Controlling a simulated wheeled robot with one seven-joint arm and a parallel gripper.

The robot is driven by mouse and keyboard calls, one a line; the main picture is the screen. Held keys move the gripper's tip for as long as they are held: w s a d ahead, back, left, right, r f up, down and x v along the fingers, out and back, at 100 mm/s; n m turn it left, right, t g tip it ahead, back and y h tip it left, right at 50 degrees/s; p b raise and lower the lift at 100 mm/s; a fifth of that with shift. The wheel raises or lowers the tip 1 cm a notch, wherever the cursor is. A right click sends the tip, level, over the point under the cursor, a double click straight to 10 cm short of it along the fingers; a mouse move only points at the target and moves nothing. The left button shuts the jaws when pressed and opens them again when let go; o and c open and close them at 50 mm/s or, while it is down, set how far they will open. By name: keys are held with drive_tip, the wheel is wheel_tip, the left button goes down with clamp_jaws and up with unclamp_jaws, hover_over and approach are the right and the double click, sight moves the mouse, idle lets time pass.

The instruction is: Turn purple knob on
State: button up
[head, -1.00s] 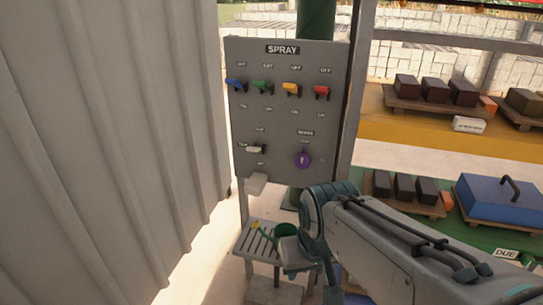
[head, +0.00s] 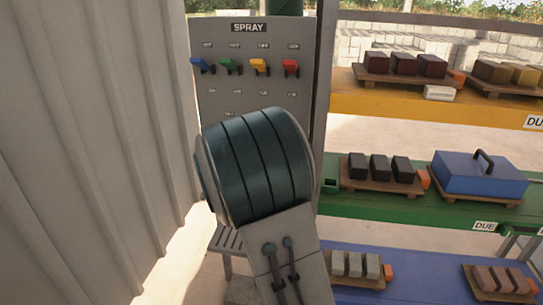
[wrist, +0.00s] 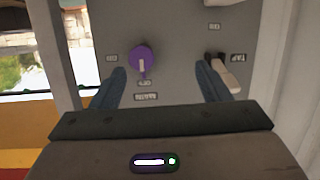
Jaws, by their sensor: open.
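The purple knob (wrist: 142,58) shows in the wrist view on the grey spray panel (wrist: 180,30), with a pale mark on its face. My gripper (wrist: 160,82) is open, its two dark fingers spread and nothing between their tips. The knob lies nearer the left finger, a little beyond its tip in the picture; the gap in depth is hard to tell. In the head view the panel (head: 260,95) stands at upper left, and my arm hides its lower part, the knob and my gripper.
A white switch (wrist: 226,72) sits beyond the right finger. Blue (head: 201,64), green (head: 230,65), yellow (head: 260,66) and red (head: 290,67) levers line the panel's top. A corrugated wall (head: 90,150) stands close on the left. Shelves with blocks stand right.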

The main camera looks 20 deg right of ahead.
drive_tip(key=w+d+t+h, duration=0.1)
drive_tip(key=w+d+h, duration=0.2)
drive_tip(key=w+d, duration=0.8)
drive_tip(key=shift+w+m+h, duration=0.3)
drive_tip(key=shift+w+h, duration=0.1)
drive_tip(key=shift+w, duration=0.15)
drive_tip(key=shift+c, duration=0.3)
drive_tip(key=c, duration=0.9)
